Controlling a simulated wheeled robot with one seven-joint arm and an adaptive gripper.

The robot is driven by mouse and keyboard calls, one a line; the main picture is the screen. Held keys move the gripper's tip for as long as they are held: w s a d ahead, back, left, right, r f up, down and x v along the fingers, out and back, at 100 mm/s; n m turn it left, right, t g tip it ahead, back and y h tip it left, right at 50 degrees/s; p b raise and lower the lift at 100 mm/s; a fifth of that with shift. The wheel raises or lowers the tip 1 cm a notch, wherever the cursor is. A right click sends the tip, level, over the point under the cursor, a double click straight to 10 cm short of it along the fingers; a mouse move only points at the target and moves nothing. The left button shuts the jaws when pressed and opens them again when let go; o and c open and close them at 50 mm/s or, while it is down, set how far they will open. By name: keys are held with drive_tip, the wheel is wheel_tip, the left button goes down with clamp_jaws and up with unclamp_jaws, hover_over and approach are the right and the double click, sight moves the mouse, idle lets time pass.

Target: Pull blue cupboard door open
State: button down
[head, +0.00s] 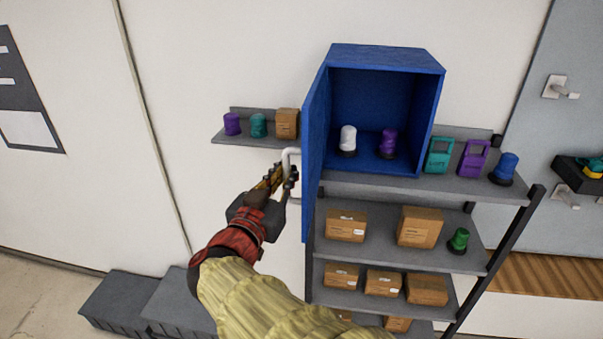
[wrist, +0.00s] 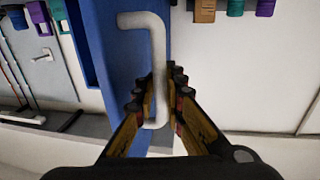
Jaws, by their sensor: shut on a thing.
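The blue cupboard (head: 388,60) stands on the top shelf of a grey rack, and its door (head: 317,150) is swung open to the left, seen nearly edge-on. A white beacon (head: 348,140) and a purple beacon (head: 388,143) stand inside. The white door handle (head: 291,153) sticks out on the left of the door. My gripper (head: 285,175) is at the handle, left of the door. In the wrist view my gripper (wrist: 158,88) has its fingers on both sides of the white handle (wrist: 158,50), shut on it, with the blue door (wrist: 120,60) behind.
The grey rack (head: 340,252) holds several cardboard boxes. Green and purple devices (head: 440,155) and a blue beacon (head: 506,168) stand right of the cupboard. A small wall shelf (head: 250,140) behind the gripper holds beacons and a box. Dark crates (head: 130,300) lie at lower left.

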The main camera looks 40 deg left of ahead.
drive_tip(key=shift+s+a+m+h, duration=0.15)
drive_tip(key=shift+a+m+h, duration=0.2)
drive_tip(key=shift+a, duration=0.25)
drive_tip(key=c, duration=2.2)
unclamp_jaws()
drive_tip(key=shift+o, duration=0.2)
drive_tip(key=shift+s, duration=0.1)
drive_tip(key=v, duration=0.7)
drive_tip(key=shift+s, duration=0.2)
